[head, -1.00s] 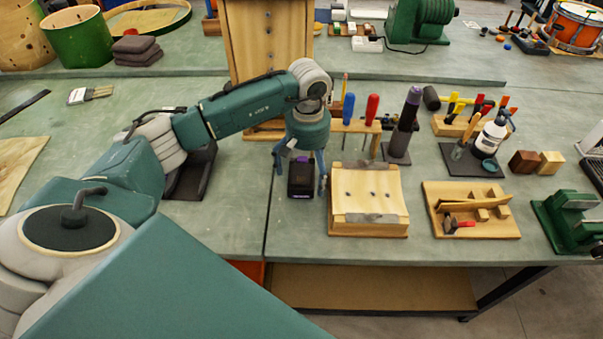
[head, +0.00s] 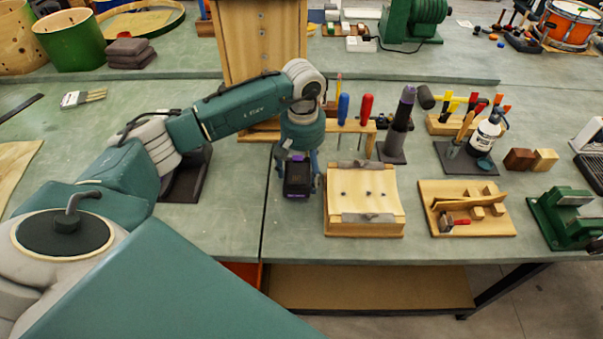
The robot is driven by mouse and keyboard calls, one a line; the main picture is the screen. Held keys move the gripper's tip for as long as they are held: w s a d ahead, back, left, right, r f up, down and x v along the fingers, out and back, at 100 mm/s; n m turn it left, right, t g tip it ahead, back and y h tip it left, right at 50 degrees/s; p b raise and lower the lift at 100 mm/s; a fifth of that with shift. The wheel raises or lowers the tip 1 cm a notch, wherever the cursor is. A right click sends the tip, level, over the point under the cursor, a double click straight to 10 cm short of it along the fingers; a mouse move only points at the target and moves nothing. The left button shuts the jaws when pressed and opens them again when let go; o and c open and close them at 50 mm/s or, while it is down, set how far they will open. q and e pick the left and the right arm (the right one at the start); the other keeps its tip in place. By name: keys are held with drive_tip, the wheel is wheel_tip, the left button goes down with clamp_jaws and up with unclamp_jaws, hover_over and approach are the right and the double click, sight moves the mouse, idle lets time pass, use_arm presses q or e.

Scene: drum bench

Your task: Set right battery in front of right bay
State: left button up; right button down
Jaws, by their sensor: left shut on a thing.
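A black battery (head: 297,178) with purple marks is at the middle of the bench, left of the curved wooden block. My left gripper (head: 298,182) points down over it and is shut on it, one finger on each side. Whether the battery touches the bench I cannot tell. A dark grey base (head: 190,182) stands on the bench to the left, partly hidden under my left arm; it may hold the bays, but no bay can be made out. My right gripper is not in view.
The curved wooden block (head: 364,199) is close to the right of the battery. Behind stands a wooden tool rack (head: 360,127) with screwdrivers. A wooden tray (head: 466,209) with a small hammer lies further right. Bare bench (head: 222,215) lies left of the battery.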

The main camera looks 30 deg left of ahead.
use_arm(q)
wheel_tip(320, 180, up, 14)
drive_tip(key=b, duration=0.3)
wheel_tip(320, 180, up, 6)
drive_tip(key=p, duration=0.1)
hover_over(303, 169)
drive_tip(key=shift+s+f, duration=0.1)
drive_tip(key=shift+f, duration=0.1)
